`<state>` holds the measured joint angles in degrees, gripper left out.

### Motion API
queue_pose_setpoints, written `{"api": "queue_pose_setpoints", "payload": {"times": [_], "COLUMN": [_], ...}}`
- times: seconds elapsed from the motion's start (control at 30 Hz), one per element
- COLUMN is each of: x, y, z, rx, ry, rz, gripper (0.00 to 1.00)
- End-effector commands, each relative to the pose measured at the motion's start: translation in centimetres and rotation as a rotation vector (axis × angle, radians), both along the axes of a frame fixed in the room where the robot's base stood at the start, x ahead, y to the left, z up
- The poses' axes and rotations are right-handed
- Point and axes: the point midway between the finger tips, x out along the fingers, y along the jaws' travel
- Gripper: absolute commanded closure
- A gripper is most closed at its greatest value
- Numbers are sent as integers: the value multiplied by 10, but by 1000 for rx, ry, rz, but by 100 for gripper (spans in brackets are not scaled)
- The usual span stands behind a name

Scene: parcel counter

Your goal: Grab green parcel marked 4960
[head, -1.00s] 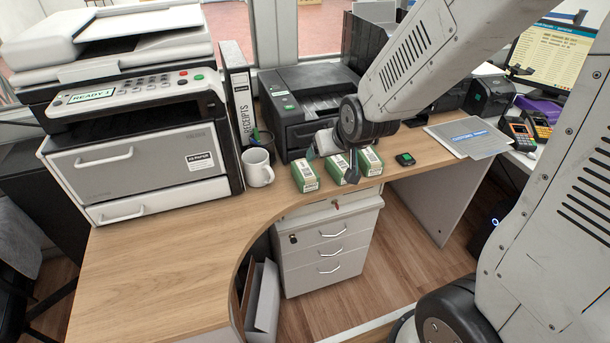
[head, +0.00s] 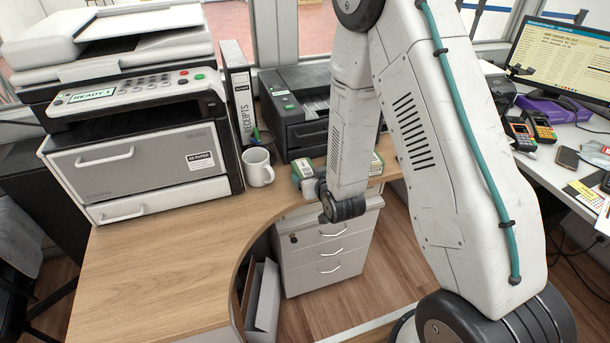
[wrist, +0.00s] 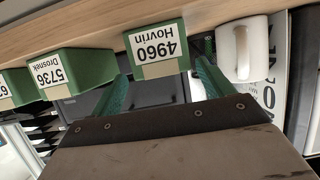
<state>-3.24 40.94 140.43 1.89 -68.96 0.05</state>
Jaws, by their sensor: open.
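The green parcel marked 4960 (wrist: 157,48), labelled "4960 Hovrin", shows in the wrist view with its label towards me, upside down. My gripper (wrist: 163,76) is open, its two green fingers pointing at the parcel, one towards each side. I cannot tell whether the tips reach past its face; nothing is gripped. In the head view the parcel (head: 301,167) stands on the counter right of the mug, partly covered by my arm. My fingers are mostly hidden there. A second green parcel, "5736 Drosnek" (wrist: 62,70), stands beside it to the left in the wrist view.
A third green parcel (wrist: 8,88) is cut off at the wrist view's left edge. A white mug (head: 257,167) stands close to parcel 4960. A black printer (head: 298,110) stands behind the parcels. The curved wooden counter (head: 165,260) is clear at front left.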

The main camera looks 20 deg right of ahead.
Motion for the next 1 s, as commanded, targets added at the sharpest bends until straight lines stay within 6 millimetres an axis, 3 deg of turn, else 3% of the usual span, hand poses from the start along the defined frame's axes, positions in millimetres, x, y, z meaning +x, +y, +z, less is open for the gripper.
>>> {"api": "queue_pose_setpoints", "payload": {"times": [0.3, 0.6, 0.67, 0.8, 1.0], "x": [39, 44, 44, 44, 44], "y": [5, 5, 5, 5, 5], "z": [-20, -21, -21, -21, -21], "rx": [0, 0, 0, 0, 0], "ry": [1, 2, 2, 2, 1], "rz": [0, 0, 0, 0, 0], "gripper": [20, 20, 34, 73, 74]}}
